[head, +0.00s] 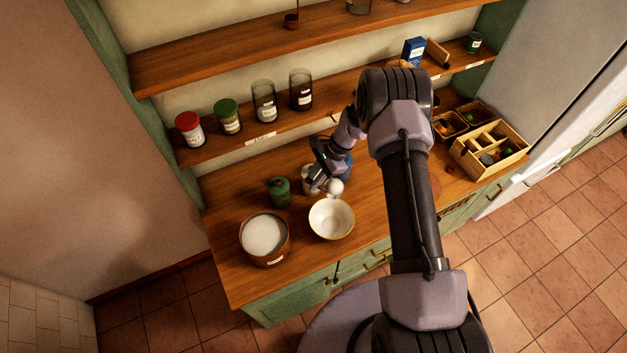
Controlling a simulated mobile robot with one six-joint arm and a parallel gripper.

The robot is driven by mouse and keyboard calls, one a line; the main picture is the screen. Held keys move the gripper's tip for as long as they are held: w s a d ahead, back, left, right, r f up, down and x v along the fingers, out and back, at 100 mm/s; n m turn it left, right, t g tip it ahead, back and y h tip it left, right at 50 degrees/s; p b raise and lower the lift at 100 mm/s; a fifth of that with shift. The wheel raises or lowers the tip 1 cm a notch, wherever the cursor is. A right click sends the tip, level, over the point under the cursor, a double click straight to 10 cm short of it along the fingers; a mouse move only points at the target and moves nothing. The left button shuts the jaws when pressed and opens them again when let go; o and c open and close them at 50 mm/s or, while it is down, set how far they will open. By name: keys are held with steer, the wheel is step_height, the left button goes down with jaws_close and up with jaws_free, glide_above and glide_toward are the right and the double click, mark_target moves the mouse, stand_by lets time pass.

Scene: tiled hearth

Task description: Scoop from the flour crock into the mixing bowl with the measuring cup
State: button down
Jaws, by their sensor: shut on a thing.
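The flour crock (284,252) is a brown round pot full of white flour, standing at the left front of the wooden counter. The mixing bowl (331,232) is white with a thin tan rim, stands upright to the right of the crock and looks empty. My gripper (322,180) is just behind the bowl, above the counter, and is shut on a small rounded white thing, which looks like the measuring cup (336,187). The cup is near the bowl's back rim. Its handle and whether it holds flour are too small to tell.
A green lidded jar (279,191) stands behind the crock. A pale container and something blue are partly hidden behind my gripper. Several jars line the lower shelf (240,140) above. A divided wooden box (490,150) stands at the counter's right.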

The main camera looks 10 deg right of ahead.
step_height(320, 180, down, 3)
steer(key=shift+r+b, duration=0.1)
steer(key=shift+b, duration=0.3)
steer(key=shift+s+d+r+t+p, duration=0.15)
steer(key=shift+s+t+p, duration=0.25)
steer(key=shift+p, duration=0.05)
steer(key=b, duration=0.1)
steer(key=s+t+b, duration=0.1)
steer(key=b, duration=0.1)
steer(key=s+t+y+b, duration=0.1)
steer(key=shift+d+f+n, duration=0.3)
steer(key=shift+f+n, duration=0.1)
steer(key=shift+r, duration=0.3)
steer(key=shift+f+b, duration=0.15)
steer(key=shift+b, duration=0.75)
steer(key=b, duration=0.3)
steer(key=shift+s+d+f+t, duration=0.1)
steer(key=shift+s+t, duration=0.1)
steer(key=shift+t, duration=0.1)
steer(key=f+b, duration=0.1)
steer(key=b, duration=0.4)
steer(key=shift+s+d+n+t+y, duration=0.1)
steer(key=shift+s+n+t+y, duration=0.2)
steer(key=shift+s+t, duration=0.1)
